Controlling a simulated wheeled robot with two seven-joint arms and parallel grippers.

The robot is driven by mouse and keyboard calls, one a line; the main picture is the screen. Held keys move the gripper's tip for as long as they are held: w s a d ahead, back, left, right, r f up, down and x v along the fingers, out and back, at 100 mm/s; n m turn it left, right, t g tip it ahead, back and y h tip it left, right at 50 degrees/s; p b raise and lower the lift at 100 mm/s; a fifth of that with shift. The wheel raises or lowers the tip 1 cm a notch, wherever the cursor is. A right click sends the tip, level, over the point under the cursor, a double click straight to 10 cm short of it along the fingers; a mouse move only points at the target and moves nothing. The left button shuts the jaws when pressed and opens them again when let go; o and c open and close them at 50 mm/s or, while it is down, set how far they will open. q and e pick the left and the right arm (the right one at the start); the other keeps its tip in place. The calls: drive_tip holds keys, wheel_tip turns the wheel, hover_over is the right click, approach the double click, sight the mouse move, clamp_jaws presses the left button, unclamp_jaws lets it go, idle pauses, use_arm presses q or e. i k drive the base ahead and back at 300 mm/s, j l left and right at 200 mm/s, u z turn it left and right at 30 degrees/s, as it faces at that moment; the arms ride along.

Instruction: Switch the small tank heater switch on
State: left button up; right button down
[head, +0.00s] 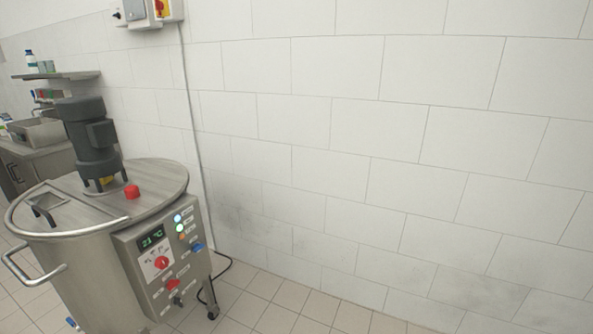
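A round steel tank (85,255) with a flat lid stands at the left of the head view. Its control box (165,255) faces right and carries a green display (151,238) that seems to read 21 °C. Below the display is a red rotary knob (161,262) on a white plate. Lower down are another red knob (173,284) and a dark knob (177,300). A white light (178,218) and a green light (179,228) are at the upper right of the box. The labels are too small to read, so I cannot tell which control is the heater switch. Neither gripper is in view.
A dark motor (90,138) and a red cap (132,192) sit on the lid. A steel handle (30,272) sticks out at the left. Wall switch boxes (148,12) hang above. A counter (40,150) stands behind. The tiled floor at right is clear.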

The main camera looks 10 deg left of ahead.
sight(172, 284)
drive_tip(key=u, duration=1.95)
drive_tip(key=l+z, duration=0.1)
drive_tip(key=l, duration=0.25)
drive_tip(key=i+l+z, duration=0.15)
drive_tip(key=l, duration=0.2)
drive_tip(key=l+z, duration=0.1)
drive_tip(key=l, duration=0.25)
drive_tip(key=i+l+z, duration=0.1)
drive_tip(key=l, duration=0.25)
drive_tip(key=i, duration=0.05)
